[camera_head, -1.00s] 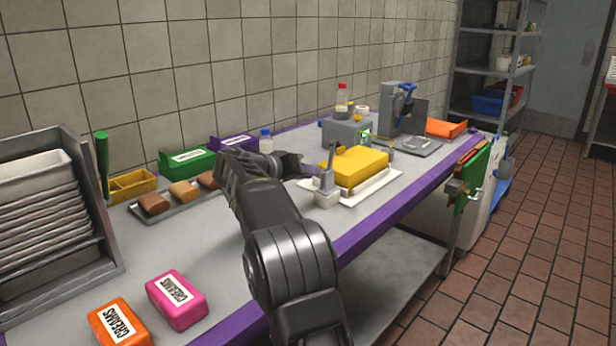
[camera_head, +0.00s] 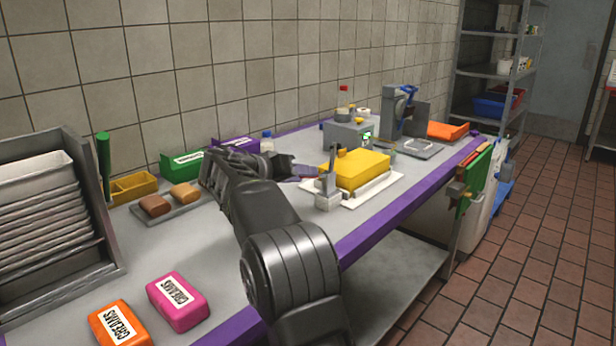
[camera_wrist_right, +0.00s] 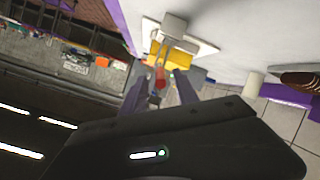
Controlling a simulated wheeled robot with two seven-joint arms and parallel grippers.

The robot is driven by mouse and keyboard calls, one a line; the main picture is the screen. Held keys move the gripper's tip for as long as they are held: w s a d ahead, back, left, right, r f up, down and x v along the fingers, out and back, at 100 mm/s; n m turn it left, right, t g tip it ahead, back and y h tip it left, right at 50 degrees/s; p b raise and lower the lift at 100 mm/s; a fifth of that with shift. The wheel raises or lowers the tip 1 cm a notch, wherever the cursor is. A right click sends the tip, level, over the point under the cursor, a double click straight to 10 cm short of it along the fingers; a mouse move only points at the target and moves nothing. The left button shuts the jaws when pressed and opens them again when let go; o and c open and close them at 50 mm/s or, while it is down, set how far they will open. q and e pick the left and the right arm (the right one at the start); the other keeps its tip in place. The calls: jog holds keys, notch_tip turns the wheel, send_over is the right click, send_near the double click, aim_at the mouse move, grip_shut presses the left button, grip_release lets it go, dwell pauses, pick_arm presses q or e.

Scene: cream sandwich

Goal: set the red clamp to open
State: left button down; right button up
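The red clamp (camera_wrist_right: 160,78) shows in the right wrist view as a small red piece between my right gripper's fingers. In the head view a sliver of red shows beside the fingertips, in front of a yellow block (camera_head: 356,168) on a white base. A grey upright post (camera_head: 328,185) stands at the near corner of that base. My right gripper (camera_wrist_right: 160,88) is open, with purple-grey fingers on either side of the red piece. Contact cannot be told. In the head view this gripper (camera_head: 306,172) is left of the yellow block. My left gripper is out of view.
A grey box (camera_head: 346,136) and a grey machine with a blue handle (camera_head: 405,97) stand beyond. Orange (camera_head: 118,323) and pink (camera_head: 178,300) cream packs lie at the near left. A tray rack (camera_head: 50,220) stands at the left. The near middle tabletop is clear.

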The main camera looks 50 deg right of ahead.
jog(key=v, duration=0.4)
jog(key=shift+a, duration=0.2)
dwell(0.4)
